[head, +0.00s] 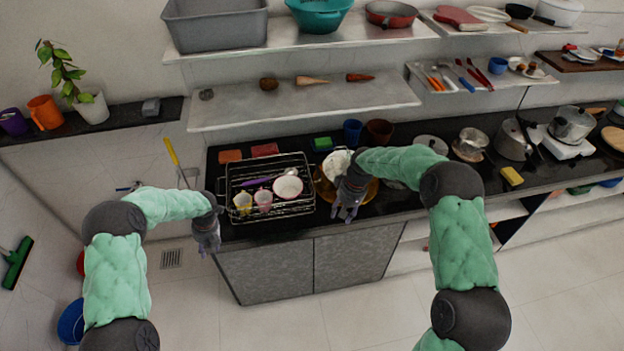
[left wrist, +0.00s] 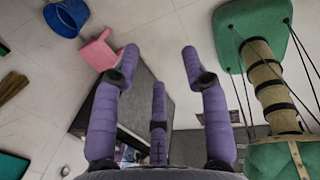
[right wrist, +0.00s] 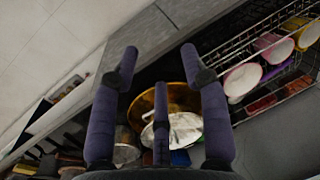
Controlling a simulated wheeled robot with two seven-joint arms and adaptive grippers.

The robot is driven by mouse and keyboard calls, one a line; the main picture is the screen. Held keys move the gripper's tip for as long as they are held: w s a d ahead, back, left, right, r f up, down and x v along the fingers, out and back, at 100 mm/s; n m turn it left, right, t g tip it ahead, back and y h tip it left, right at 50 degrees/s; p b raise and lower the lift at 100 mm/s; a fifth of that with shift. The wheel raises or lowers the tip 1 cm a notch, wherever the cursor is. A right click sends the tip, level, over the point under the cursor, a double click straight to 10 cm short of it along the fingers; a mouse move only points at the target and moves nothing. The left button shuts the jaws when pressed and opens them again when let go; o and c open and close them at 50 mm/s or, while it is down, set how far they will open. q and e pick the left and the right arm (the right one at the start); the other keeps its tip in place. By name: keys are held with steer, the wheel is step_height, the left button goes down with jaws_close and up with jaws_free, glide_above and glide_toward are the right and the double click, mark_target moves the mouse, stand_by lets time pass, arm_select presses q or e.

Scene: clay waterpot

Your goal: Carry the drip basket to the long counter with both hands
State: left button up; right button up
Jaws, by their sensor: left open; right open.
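The drip basket (head: 233,178) is a dark wire rack on the black counter, holding a white bowl (head: 288,187), small cups (head: 243,201) and a purple utensil (head: 257,183). My left gripper (head: 205,250) is open and empty, in front of the counter's left end and apart from the basket. My right gripper (head: 347,213) is open and empty near the counter's front edge, to the right of the basket. In the right wrist view the basket (right wrist: 232,45) shows at the upper right, beside the fingers. The left wrist view shows no basket.
A golden bowl (right wrist: 178,101) with a white item stands right of the basket, behind my right gripper. A green sponge (head: 322,144) and a blue cup (head: 352,132) are behind. The long counter (head: 480,190) runs right with pots and a yellow sponge (head: 511,175). Floor in front is clear.

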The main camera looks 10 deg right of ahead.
steer(key=shift+w+d+r, duration=0.1)
steer(key=shift+d+r, duration=0.05)
steer(key=shift+r, duration=0.5)
steer(key=shift+w+d+r, duration=0.1)
steer(key=shift+r, duration=0.55)
arm_select(q)
steer(key=shift+f, duration=0.1)
arm_select(e)
steer(key=shift+s+f, duration=0.1)
